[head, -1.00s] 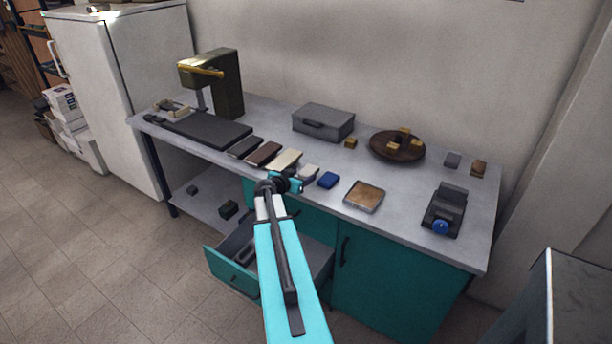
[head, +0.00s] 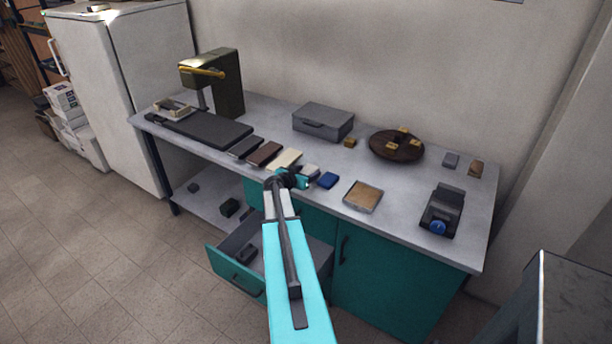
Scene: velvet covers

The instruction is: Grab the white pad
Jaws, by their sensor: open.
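The small white pad (head: 311,170) lies on the grey worktop (head: 330,205) near its front edge, between a cream block (head: 286,159) and a blue pad (head: 328,180). My gripper (head: 306,182) is at the front side of the white pad and hides part of it. The gripper is open, with nothing seen in it. I cannot tell whether its fingers touch the pad.
A brown block (head: 264,153) and a dark block lie left of the cream one. A square tan-topped tray (head: 363,196) lies to the right. A round brown board (head: 396,145) and grey case (head: 323,121) stand behind. An open drawer (head: 236,271) juts out below.

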